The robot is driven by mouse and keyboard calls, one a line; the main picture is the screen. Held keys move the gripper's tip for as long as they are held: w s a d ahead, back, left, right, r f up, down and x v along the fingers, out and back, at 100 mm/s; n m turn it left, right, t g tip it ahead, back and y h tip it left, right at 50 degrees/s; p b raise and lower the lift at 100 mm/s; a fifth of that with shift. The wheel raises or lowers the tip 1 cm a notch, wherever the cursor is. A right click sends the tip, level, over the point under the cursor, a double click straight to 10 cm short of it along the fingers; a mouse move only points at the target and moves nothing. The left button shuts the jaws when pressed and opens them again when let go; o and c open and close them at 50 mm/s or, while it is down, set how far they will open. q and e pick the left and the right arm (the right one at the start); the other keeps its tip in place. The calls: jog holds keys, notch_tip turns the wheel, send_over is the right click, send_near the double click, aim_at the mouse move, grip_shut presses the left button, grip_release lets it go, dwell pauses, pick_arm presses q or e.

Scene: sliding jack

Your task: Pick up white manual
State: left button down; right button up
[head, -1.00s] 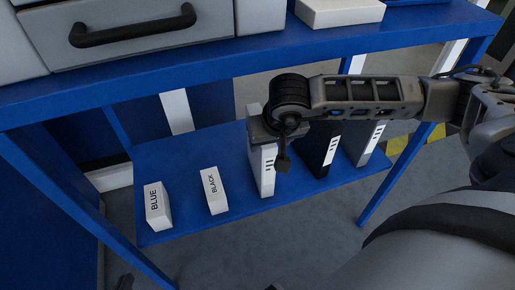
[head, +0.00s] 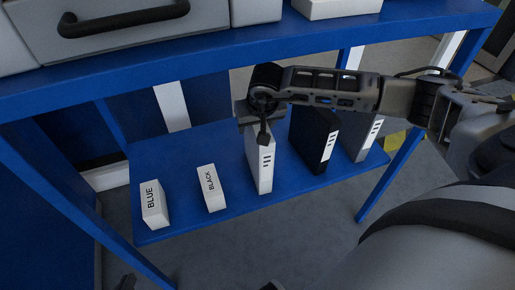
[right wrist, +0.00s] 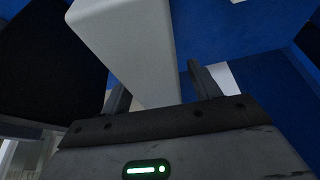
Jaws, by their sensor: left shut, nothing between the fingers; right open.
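The white manual (head: 264,172) stands upright on the blue lower shelf, with dark marks on its spine. It also fills the upper middle of the right wrist view (right wrist: 125,45). My right gripper (head: 264,130) is open at the manual's top. In the right wrist view its two fingers (right wrist: 157,80) lie on either side of the manual's near end; I cannot tell whether they touch it. A small dark tip at the bottom left edge of the head view looks like my left gripper (head: 128,283); most of it is out of frame.
A black manual (head: 313,140) and a grey one (head: 362,138) stand to the right. Small boxes labelled BLUE (head: 153,205) and BLACK (head: 211,188) stand to the left. The blue upper table edge (head: 300,62) overhangs the lower shelf (head: 190,225).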

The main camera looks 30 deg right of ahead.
jog(key=shift+f+b, duration=0.2)
jog(key=shift+b, duration=0.1)
dwell(0.4)
grip_shut()
dwell(0.3)
